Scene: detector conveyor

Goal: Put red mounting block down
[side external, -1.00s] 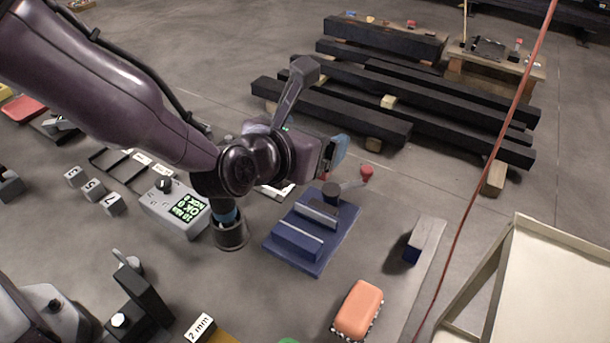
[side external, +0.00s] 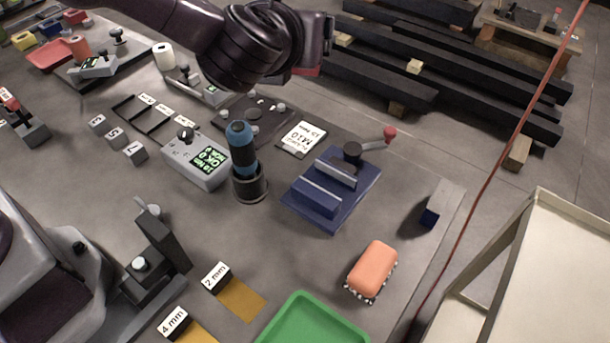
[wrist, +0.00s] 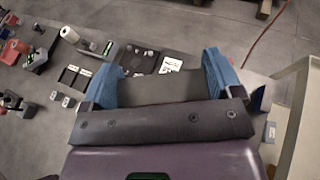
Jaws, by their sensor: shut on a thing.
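My gripper (wrist: 160,70) shows in the wrist view with its two blue fingers wide apart on either side of a broad block, which I take to be the red mounting block (wrist: 160,91). Its face there looks dark grey. In the side view my gripper (side external: 314,50) is raised at the top, above the back of the work table; its fingertips are hidden there. A narrow red edge shows under it, but I cannot tell if that is the block. No surface shows touching the held block.
A blue fixture (side external: 335,188) with a red-knobbed lever, a blue-black cylinder upright in a dark holder (side external: 250,188), a grey display box (side external: 196,160) and a white card (side external: 302,139) stand around. A green tray (side external: 312,322) and an orange-topped brush (side external: 372,268) are in front. Bare table lies between.

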